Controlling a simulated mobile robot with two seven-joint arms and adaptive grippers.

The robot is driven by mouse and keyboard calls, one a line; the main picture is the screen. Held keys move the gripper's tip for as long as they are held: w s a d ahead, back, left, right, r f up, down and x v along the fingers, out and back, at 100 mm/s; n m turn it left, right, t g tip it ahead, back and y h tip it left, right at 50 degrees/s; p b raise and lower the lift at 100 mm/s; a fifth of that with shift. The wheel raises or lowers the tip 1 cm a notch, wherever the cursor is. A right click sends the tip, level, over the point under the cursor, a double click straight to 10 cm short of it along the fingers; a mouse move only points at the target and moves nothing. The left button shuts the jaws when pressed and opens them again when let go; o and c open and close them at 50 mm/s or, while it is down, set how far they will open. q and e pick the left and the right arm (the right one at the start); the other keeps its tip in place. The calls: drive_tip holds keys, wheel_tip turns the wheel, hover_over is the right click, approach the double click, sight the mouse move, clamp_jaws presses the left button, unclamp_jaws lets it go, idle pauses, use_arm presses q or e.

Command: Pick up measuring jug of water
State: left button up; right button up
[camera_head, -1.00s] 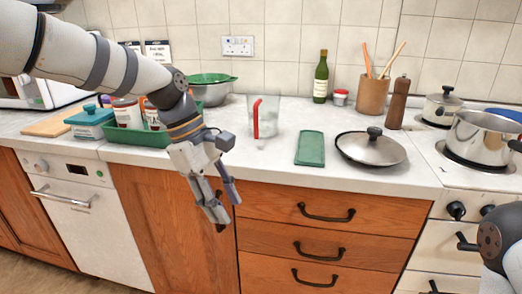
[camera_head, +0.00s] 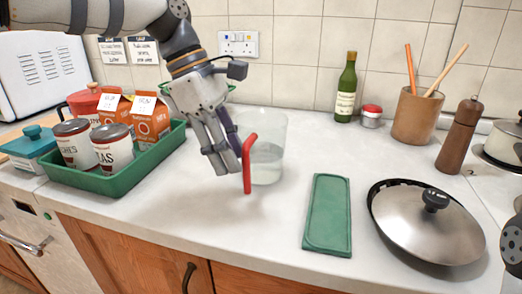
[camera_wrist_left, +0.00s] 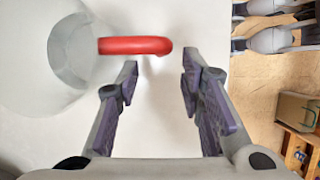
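The measuring jug (camera_head: 266,162) is clear with a red handle (camera_head: 247,165) and some water in it. It stands upright on the worktop, left of the green board. My left gripper (camera_head: 228,170) is just left of the handle and hides part of the jug's left side. In the left wrist view the gripper (camera_wrist_left: 160,75) is open, its purple-padded fingers apart. The red handle (camera_wrist_left: 135,46) lies just ahead of the fingertips, and the clear jug (camera_wrist_left: 85,50) is at the left.
A green tray (camera_head: 115,182) with cartons and tins stands at the left. A green board (camera_head: 328,215) and a lidded pan (camera_head: 425,222) lie to the right. A bottle (camera_head: 346,90), pot of utensils (camera_head: 417,115) and pepper mill (camera_head: 459,137) stand behind. Worktop in front of the jug is clear.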

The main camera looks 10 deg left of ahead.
sight(247, 177)
use_arm(q)
drive_tip(key=x, duration=0.4)
drive_tip(key=shift+s+d+f, duration=0.15)
drive_tip(key=shift+s+d, duration=0.05)
drive_tip(key=shift+d, duration=0.35)
drive_tip(key=shift+d+f, duration=0.2)
drive_tip(key=shift+f, duration=0.2)
clamp_jaws()
